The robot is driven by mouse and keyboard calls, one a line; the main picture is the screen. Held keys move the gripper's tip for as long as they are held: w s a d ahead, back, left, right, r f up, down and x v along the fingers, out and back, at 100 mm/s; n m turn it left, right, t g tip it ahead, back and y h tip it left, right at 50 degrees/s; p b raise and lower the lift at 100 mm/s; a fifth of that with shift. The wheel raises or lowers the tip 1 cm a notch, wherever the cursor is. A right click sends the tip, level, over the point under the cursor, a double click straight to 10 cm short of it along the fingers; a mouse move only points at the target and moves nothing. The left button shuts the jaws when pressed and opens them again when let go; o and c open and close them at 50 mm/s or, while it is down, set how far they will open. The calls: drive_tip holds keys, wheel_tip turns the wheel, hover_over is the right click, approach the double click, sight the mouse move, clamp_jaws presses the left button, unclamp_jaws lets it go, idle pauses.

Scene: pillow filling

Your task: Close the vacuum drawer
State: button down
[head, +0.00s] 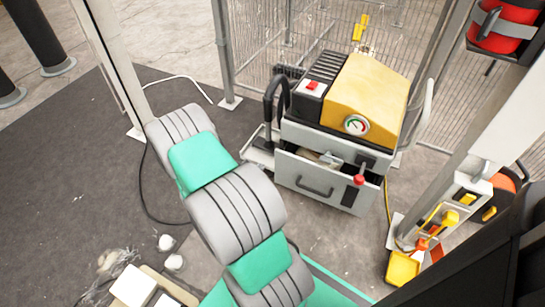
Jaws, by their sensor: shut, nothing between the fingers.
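The vacuum machine (366,92) is a yellow and grey unit with a dial and a red switch, standing at the upper middle right in the head view. Below its top is the grey drawer (300,176) with a dark handle (314,189). The drawer stands out from the body, and a gap along its top edge shows some pale content inside. A red-knobbed lever (359,180) is at the drawer's right. My grey and teal arm rises at the left of the machine, apart from the drawer in the picture. My gripper is not in view.
A black hose and cable lie left of the machine. White fluffy clumps (166,243) lie at the lower left on the dark mat (60,190). A post with yellow and orange fittings (452,215) stands at the right. Mesh fencing (275,40) is behind. Floor before the drawer is clear.

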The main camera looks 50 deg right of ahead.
drive_tip(key=b, duration=0.3)
approach(276, 152)
wheel_tip(276, 152, down, 4)
drive_tip(key=d, duration=0.2)
drive_tip(key=d+b, duration=0.1)
drive_tip(key=d, duration=0.1)
drive_tip(key=shift+w+d+r+b, duration=0.15)
drive_tip(key=shift+w+d+b, duration=0.15)
drive_tip(key=shift+d+b, duration=0.1)
drive_tip(key=shift+w+d+r, duration=0.1)
drive_tip(key=shift+d+r, duration=0.05)
drive_tip(key=shift+d, duration=0.15)
